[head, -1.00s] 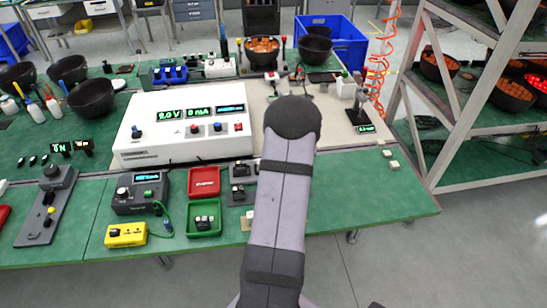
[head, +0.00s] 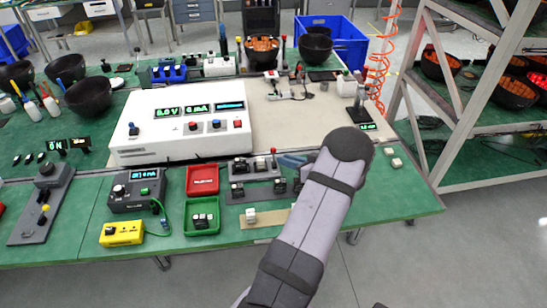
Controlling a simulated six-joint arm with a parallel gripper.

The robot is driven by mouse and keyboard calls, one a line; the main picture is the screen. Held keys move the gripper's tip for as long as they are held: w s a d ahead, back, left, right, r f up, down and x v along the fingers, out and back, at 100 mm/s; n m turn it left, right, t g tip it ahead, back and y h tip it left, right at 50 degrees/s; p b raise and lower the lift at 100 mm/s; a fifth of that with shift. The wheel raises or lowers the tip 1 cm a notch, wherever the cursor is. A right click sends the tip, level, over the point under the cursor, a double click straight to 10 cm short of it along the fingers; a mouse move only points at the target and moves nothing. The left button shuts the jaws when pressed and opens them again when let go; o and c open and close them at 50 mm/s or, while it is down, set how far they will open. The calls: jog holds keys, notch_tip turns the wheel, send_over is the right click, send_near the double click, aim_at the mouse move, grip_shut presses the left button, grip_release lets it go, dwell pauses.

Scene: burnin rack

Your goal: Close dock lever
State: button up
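A grey dock (head: 257,171) stands on the green bench right of the red tray, with small black modules on it. A thin upright lever with a red tip (head: 273,156) stands at its right end; it looks raised. My grey arm reaches in from the bottom right, its rounded black elbow right of the dock. A blue-grey part, apparently of my gripper (head: 293,160), shows beside the lever, mostly hidden behind my arm. I cannot tell whether it touches the lever or whether its fingers are apart.
A white power supply (head: 182,126) stands behind the dock. Red (head: 202,180) and green (head: 202,217) trays, a dark meter (head: 136,191) and a yellow box (head: 122,234) are to the left. A metal rack (head: 457,120) stands at right.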

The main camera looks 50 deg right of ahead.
jog(key=shift+p+x, duration=0.95)
jog(key=shift+x, duration=2.7)
grip_shut()
jog(key=shift+f+b, duration=0.2)
jog(key=shift+b, duration=0.25)
jog(key=shift+s+a+t+b, duration=0.15)
jog(key=shift+t+b, duration=0.35)
jog(key=shift+b, duration=0.2)
jog(key=shift+r+n+h, duration=0.3)
jog(key=shift+h, duration=0.1)
